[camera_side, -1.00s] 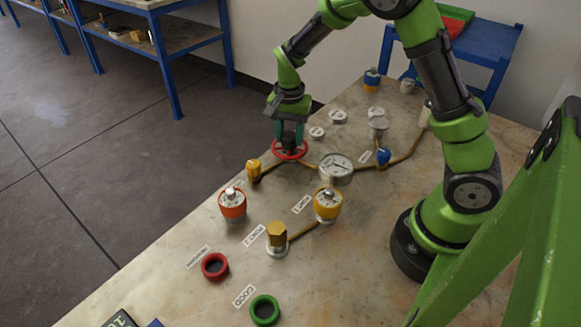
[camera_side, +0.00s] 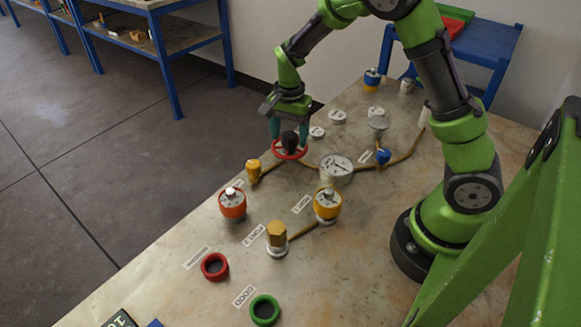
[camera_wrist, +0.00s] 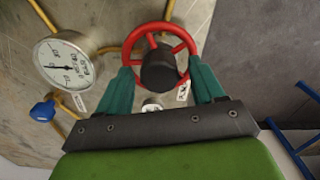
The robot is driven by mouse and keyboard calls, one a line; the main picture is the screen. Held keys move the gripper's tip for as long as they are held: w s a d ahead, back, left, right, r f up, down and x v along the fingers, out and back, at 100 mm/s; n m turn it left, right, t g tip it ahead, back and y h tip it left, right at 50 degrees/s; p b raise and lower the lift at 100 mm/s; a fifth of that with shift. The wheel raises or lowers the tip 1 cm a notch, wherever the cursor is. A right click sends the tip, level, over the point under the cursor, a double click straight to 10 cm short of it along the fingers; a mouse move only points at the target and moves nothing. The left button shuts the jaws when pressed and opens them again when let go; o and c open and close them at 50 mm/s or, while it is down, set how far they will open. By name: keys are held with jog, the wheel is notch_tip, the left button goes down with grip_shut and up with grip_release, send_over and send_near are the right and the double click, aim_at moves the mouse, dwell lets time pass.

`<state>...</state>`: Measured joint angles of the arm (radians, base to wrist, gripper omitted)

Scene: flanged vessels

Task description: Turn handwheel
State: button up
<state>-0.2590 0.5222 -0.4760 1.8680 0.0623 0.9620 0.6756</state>
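The red handwheel (camera_side: 277,152) lies at the far left part of the bench, on the pipe run. It shows in the wrist view as a red spoked ring (camera_wrist: 129,45) around a dark hub (camera_wrist: 158,69). My gripper (camera_side: 289,138) is right over the wheel, pointing down. Its teal fingers (camera_wrist: 160,66) stand well apart, one on each side of the hub, with clear gaps to it. The fingertips are near the rim; whether they touch it I cannot tell.
A round gauge (camera_side: 336,167) sits right of the wheel. A yellow-handled valve (camera_side: 254,171) and a blue-handled valve (camera_side: 383,156) are nearby. Orange (camera_side: 232,204) and yellow (camera_side: 327,204) vessels stand closer to the camera. The bench's left edge lies near the wheel.

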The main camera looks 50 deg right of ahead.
aim_at(289, 134)
notch_tip(289, 134, up, 17)
dwell(0.7)
jog(key=shift+f, duration=0.1)
jog(key=s+a+r+n+t+y, duration=0.1)
jog(key=s+a+n+t, duration=0.2)
jog(key=s, duration=0.5)
jog(key=s+a+r+n+t+y, duration=0.1)
jog(key=s+a+n+t, duration=0.3)
jog(key=s+n, duration=0.4)
jog(key=shift+s+a+r, duration=0.25)
jog(key=shift+s+a, duration=0.2)
jog(key=shift+a, duration=0.2)
dwell(2.4)
